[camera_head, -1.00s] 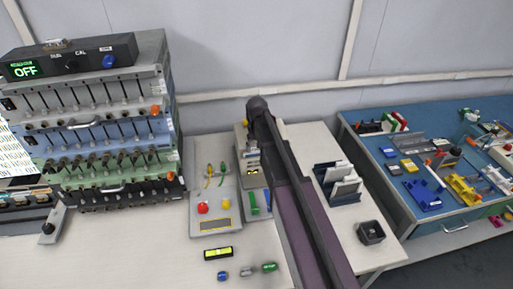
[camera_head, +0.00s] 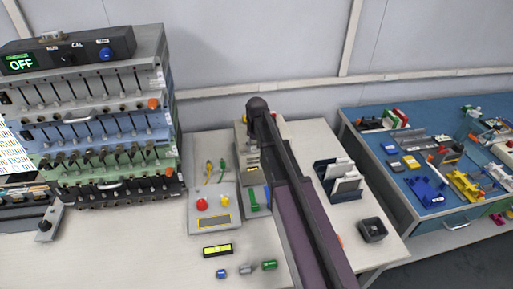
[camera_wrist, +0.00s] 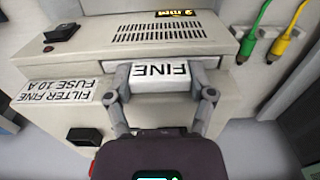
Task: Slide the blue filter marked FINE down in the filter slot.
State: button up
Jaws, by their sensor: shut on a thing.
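The filter (camera_wrist: 165,72) shows a white label reading FINE, upside down in the wrist view. Little or no blue shows on it from here. My gripper (camera_wrist: 163,90) is shut on it, one finger at each side. The filter is at the near edge of the beige unit (camera_wrist: 225,42), in a recess in its top. How deep it sits in the slot cannot be told. A label on the unit reads FILTER FINE, FUSE 10 A (camera_wrist: 58,92). In the head view my arm hides the gripper, the filter and much of the unit.
The unit has a black rocker switch (camera_wrist: 62,32), vents and a small lit display (camera_wrist: 178,13). Green (camera_wrist: 250,42) and yellow (camera_wrist: 282,45) plugs with cables stand close on the right. A control box (camera_head: 213,207) stands left of my arm; a card rack (camera_head: 340,180) stands right.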

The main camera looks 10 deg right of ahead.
jog(key=o, duration=1.2)
jog(key=shift+r, duration=0.15)
notch_tip(320, 180, up, 16)
jog(key=p, duration=1.6)
jog(key=shift+s+f, duration=0.1)
jog(key=shift+f, duration=0.1)
jog(key=s+d, duration=0.1)
jog(key=s, duration=2.1)
jog(key=shift+f+b, duration=0.4)
jog(key=shift+b, duration=0.05)
